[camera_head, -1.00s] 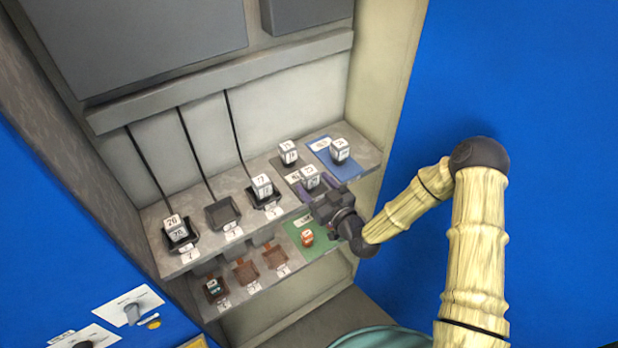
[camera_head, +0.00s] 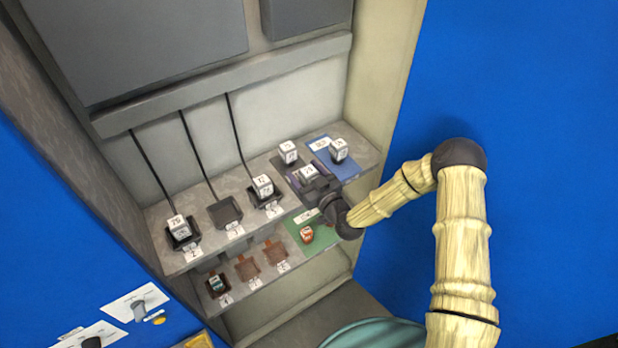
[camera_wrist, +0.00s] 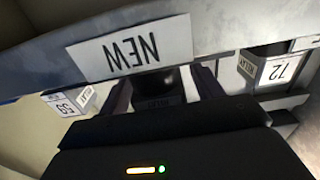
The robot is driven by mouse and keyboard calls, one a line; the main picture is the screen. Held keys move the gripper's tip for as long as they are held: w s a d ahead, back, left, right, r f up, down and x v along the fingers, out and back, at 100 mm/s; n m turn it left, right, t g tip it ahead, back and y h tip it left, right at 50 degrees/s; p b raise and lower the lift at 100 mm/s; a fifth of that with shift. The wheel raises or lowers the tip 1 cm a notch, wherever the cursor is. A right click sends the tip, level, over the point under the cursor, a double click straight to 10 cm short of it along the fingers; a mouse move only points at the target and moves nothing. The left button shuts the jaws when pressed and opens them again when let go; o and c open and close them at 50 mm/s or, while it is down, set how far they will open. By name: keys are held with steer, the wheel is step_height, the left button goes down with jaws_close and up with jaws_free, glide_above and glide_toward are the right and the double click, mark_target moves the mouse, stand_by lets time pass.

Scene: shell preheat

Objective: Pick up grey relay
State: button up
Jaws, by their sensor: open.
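My gripper (camera_head: 314,184) reaches over the front of the upper shelf, its jaws open around a white-topped relay (camera_head: 309,172). In the wrist view, the two dark fingers of my gripper (camera_wrist: 162,90) stand on either side of a dark block (camera_wrist: 157,84), partly hidden by the gripper body and the NEW label. I cannot tell if the fingers touch it, or its exact grey. Another white-topped relay (camera_head: 288,152) stands just behind on the grey mat.
A relay on the blue mat (camera_head: 350,166) is close on the right. A relay in a black socket (camera_head: 263,187) is to the left. The NEW label (camera_wrist: 130,48) lies close to the fingers. Below, a green mat (camera_head: 325,238) holds an orange block (camera_head: 307,234).

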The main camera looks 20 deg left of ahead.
steer(key=c, duration=1.1)
steer(key=shift+r, duration=0.1)
step_height(320, 180, up, 10)
steer(key=b, duration=0.3)
steer(key=shift+s+a, duration=0.1)
steer(key=shift+a, duration=0.05)
stand_by(0.3)
